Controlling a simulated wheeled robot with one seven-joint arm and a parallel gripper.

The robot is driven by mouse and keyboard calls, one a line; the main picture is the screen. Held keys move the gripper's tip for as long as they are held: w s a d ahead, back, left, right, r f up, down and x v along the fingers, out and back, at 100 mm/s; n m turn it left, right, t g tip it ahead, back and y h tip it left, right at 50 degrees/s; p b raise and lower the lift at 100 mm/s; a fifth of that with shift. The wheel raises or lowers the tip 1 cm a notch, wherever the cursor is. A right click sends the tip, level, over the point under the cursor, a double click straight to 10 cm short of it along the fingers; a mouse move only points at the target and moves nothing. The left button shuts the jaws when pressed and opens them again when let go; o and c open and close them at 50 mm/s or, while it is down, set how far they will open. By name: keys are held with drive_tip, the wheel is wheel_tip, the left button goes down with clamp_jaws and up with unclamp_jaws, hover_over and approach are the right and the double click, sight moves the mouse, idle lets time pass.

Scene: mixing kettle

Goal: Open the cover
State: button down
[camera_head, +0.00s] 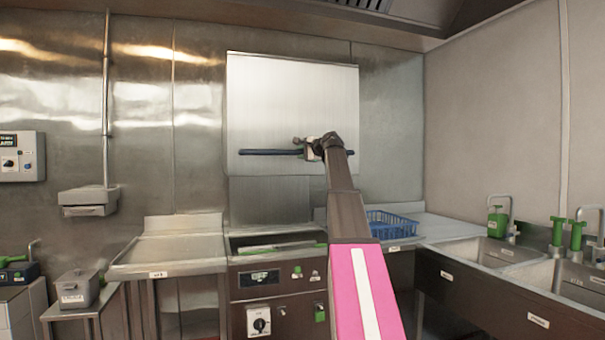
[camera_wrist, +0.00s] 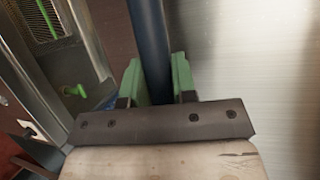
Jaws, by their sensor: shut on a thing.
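The cover (camera_head: 292,100) is a large flat steel panel standing raised, near upright, above the kettle (camera_head: 276,272). A dark blue bar handle (camera_head: 268,152) runs across its lower edge. My gripper (camera_head: 312,149) is at the right part of that handle. In the wrist view the handle (camera_wrist: 149,45) passes between the green fingers of my gripper (camera_wrist: 156,82), which are shut on it. The cover's brushed steel face (camera_wrist: 250,60) fills the right of the wrist view. The kettle's opening shows below the cover, partly hidden by my arm.
A blue basket (camera_head: 392,226) sits on the counter right of the kettle. Sinks (camera_head: 485,252) with green-handled taps stand at the right. A steel table (camera_head: 170,250) is at the left, with a grey lidded container (camera_head: 75,291) beyond it. A wall panel (camera_head: 22,157) hangs far left.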

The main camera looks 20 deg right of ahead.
drive_tip(key=shift+r, duration=1.85)
drive_tip(key=c, duration=0.9)
unclamp_jaws()
drive_tip(key=v, duration=1)
drive_tip(key=shift+s+d+r, duration=0.1)
drive_tip(key=shift+s+d, duration=0.05)
drive_tip(key=shift+s, duration=0.2)
